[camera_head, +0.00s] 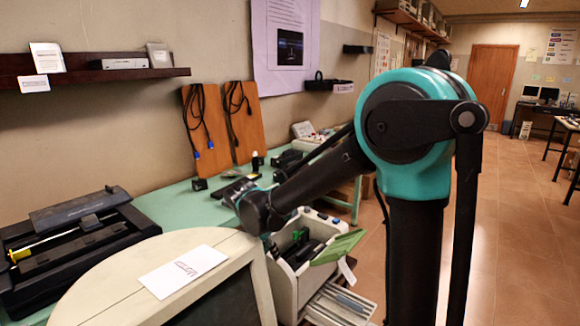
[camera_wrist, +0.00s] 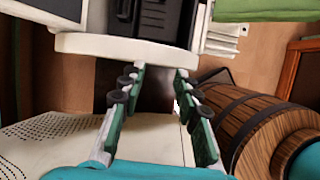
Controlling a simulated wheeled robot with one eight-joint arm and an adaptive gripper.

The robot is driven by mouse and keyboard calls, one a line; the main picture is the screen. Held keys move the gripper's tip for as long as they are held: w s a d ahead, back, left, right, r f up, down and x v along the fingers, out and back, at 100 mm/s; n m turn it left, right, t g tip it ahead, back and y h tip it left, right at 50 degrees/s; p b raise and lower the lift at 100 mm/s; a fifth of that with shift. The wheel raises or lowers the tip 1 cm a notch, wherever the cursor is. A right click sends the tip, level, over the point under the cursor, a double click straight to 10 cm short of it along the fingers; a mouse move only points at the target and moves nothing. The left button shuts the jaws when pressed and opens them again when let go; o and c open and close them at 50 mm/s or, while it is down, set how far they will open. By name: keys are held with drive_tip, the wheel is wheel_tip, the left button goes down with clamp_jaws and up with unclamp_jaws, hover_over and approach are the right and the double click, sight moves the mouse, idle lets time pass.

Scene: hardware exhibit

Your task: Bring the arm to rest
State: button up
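My gripper (camera_wrist: 155,90) shows in the wrist view, its two green-padded fingers spread apart with nothing held between them. Its tips point toward a pale rounded edge and a dark object behind it; whether they touch is hard to tell. In the head view my arm bends at a large teal joint. Its dark forearm reaches down and left, ending near a white box-shaped device (camera_head: 288,290) with dark parts inside and a green flap. My gripper cannot be made out in the head view.
A cream round-topped piece (camera_head: 110,275) bearing a white card (camera_head: 184,270) stands front left. A teal table (camera_head: 180,207) with a black machine (camera_head: 75,235) runs along the wall. In the wrist view, a wooden barrel (camera_wrist: 262,125) is at right. Open tiled floor (camera_head: 510,230) lies at right.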

drive_tip(key=s+d+f+m+y, duration=0.1)
drive_tip(key=s+d+f+m, duration=0.1)
drive_tip(key=s+d+m, duration=0.3)
drive_tip(key=s+d+f+m+y, duration=0.1)
drive_tip(key=s+d+m, duration=0.4)
drive_tip(key=d+m, duration=0.7)
drive_tip(key=s+d+f+m, duration=0.4)
drive_tip(key=d+m, duration=0.4)
drive_tip(key=m, duration=0.2)
drive_tip(key=shift+s+d+m+t+y, duration=0.35)
drive_tip(key=shift+s+m+t+y, duration=0.05)
drive_tip(key=shift+s, duration=0.3)
